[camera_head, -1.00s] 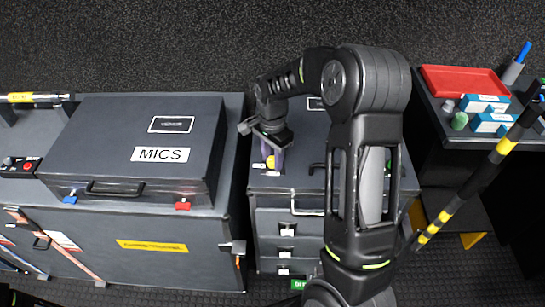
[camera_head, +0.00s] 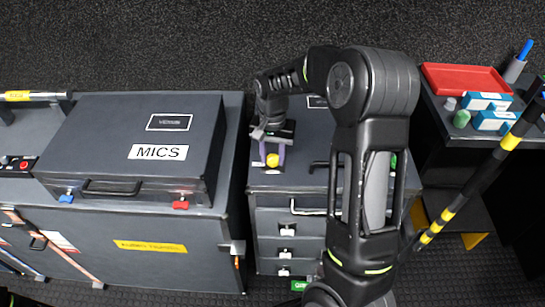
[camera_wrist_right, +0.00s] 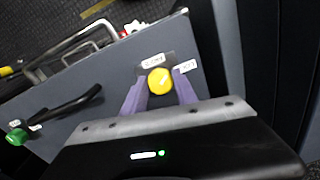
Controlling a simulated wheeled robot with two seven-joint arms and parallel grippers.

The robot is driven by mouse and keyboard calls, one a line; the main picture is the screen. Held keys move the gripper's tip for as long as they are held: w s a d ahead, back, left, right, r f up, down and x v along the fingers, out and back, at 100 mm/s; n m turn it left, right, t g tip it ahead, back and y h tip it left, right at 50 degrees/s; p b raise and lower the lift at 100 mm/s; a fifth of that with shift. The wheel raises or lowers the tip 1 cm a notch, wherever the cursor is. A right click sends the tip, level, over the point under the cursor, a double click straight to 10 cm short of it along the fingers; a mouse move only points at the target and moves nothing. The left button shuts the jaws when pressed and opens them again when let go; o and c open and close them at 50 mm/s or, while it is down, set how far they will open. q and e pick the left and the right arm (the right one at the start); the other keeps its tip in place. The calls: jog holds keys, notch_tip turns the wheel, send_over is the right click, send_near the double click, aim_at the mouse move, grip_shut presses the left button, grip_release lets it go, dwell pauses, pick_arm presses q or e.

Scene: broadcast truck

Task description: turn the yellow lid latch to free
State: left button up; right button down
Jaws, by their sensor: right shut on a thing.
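The yellow latch (camera_head: 272,160) is a small round knob on the top of the grey drawer cabinet (camera_head: 262,180), near its left end. In the right wrist view the yellow latch (camera_wrist_right: 158,81) has two small white labels (camera_wrist_right: 153,60) beside it, too small to read surely. My right gripper (camera_head: 272,157) reaches down over it, and its purple fingers stand on either side of the knob, shut on it. The same right gripper (camera_wrist_right: 158,92) shows in the wrist view with the knob between its fingertips. My left gripper is not in view.
A black handle (camera_wrist_right: 65,110) and a green knob (camera_wrist_right: 17,136) are on the same cabinet top. The MICS case (camera_head: 125,150) stands on the bench to the left. A red tray (camera_head: 462,80) and small boxes sit at the right, behind a striped pole (camera_head: 470,185).

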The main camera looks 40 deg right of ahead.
aim_at(274, 158)
jog(key=n, duration=0.4)
jog(key=shift+n+b, duration=0.3)
jog(key=shift+b, duration=0.1)
jog(key=n, duration=0.5)
jog(key=shift+d+b, duration=0.1)
jog(key=shift+b, duration=0.2)
jog(key=c, duration=1)
grip_release()
jog(key=shift+o, duration=0.2)
jog(key=shift+r, duration=0.15)
notch_tip(274, 158, up, 8)
jog(key=shift+f+b, duration=0.2)
jog(key=shift+b, duration=0.15)
jog(key=shift+s+f, duration=0.1)
